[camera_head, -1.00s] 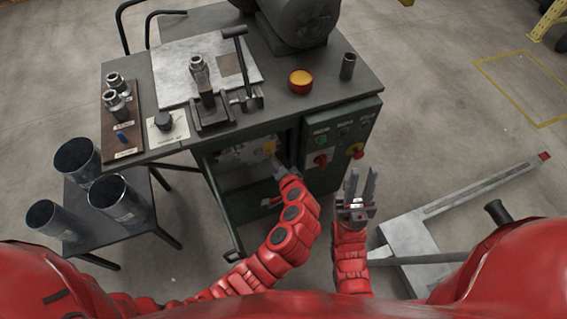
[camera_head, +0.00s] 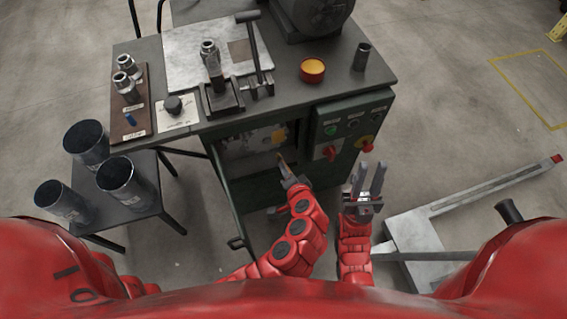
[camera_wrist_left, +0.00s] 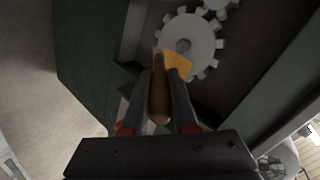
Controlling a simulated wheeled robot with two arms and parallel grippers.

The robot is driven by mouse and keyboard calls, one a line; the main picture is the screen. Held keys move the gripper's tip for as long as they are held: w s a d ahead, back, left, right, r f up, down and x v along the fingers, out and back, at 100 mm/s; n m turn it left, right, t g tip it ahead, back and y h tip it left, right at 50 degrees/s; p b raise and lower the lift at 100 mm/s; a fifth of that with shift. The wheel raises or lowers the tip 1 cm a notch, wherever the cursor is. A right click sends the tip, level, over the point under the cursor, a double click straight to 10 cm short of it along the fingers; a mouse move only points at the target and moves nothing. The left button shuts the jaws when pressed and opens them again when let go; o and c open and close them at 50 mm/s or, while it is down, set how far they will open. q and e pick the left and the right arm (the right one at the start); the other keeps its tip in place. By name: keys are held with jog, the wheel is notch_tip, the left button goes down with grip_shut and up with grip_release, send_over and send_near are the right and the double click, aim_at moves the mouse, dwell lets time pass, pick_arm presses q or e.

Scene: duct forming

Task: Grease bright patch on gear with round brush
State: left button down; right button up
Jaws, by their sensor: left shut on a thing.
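The round brush (camera_wrist_left: 160,92) has a brown wooden handle and is held between the fingers of my left gripper (camera_wrist_left: 160,98), which is shut on it. In the head view the left gripper (camera_head: 284,166) is in front of the open bay of the machine. A grey toothed gear (camera_wrist_left: 188,36) is ahead in the wrist view, with a yellow-orange bright patch (camera_wrist_left: 179,66) on its lower part. The brush's far end overlaps the patch's left edge in the picture; contact cannot be told. My right gripper (camera_head: 369,177) is open and empty.
The green machine (camera_head: 226,185) frames the bay, with a control panel (camera_head: 345,133) to its right. On its top are a red bowl with yellow content (camera_head: 312,70), a dark cup (camera_head: 362,57) and a clamp (camera_head: 222,98). Several dark cylinders stand on a side table (camera_head: 147,203).

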pick_arm(q)
jog(key=shift+s+d, duration=0.1)
jog(key=shift+s, duration=0.3)
jog(key=shift+s, duration=0.1)
jog(key=s, duration=0.1)
jog(key=s+d, duration=0.1)
jog(key=shift+s, duration=0.3)
